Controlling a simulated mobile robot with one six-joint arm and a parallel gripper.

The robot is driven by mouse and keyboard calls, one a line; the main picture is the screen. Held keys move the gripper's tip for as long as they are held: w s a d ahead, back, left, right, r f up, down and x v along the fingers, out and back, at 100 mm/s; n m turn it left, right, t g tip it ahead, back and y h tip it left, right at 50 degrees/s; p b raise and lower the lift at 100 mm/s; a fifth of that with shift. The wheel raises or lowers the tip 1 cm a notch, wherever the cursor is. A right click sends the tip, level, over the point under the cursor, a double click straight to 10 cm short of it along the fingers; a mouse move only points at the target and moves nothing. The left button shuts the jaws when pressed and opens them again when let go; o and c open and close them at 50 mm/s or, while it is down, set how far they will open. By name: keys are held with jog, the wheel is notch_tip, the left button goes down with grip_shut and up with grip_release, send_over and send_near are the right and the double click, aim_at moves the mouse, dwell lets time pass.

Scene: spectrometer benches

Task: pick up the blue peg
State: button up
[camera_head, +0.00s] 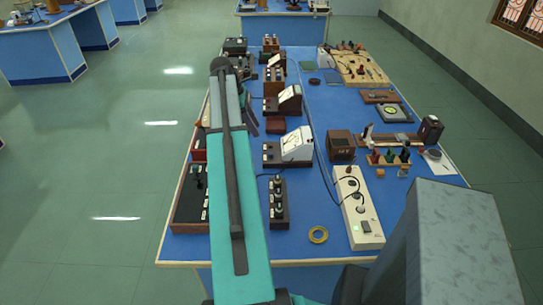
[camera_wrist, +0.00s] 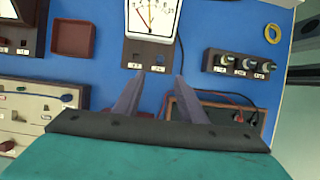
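A small rack (camera_head: 388,161) with several short coloured pegs stands on the right side of the blue bench in the head view. Red and green ones show, but the pegs are too small to tell which one is blue. No blue peg is clear in the wrist view. My gripper (camera_wrist: 159,76) is open in the wrist view, its two grey fingers apart with nothing between them. It is over the bench near a white-faced meter (camera_wrist: 152,17), away from the rack. In the head view my gripper is hidden behind my arm.
The blue bench (camera_head: 315,200) is crowded with meters and boxes. A white power strip (camera_head: 357,205) lies near the rack. A slide rail (camera_head: 397,138) stands just behind the rack. Bare bench lies around the ring.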

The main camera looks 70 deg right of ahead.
jog(key=shift+w+f, duration=0.1)
jog(key=p, duration=0.2)
send_over(270, 153)
jog(key=w+a, duration=0.1)
jog(key=w, duration=0.2)
jog(key=shift+s+a+f, duration=0.1)
jog(key=shift+f, duration=1.85)
jog(key=shift+s+f, duration=0.1)
jog(key=shift+f, duration=1.85)
jog(key=shift+s+f, duration=0.1)
jog(key=shift+f, duration=0.05)
jog(key=shift+p+x, duration=0.7)
jog(key=shift+x, duration=0.15)
jog(key=shift+p+x, duration=0.45)
jog(key=shift+x, duration=1.1)
grip_shut()
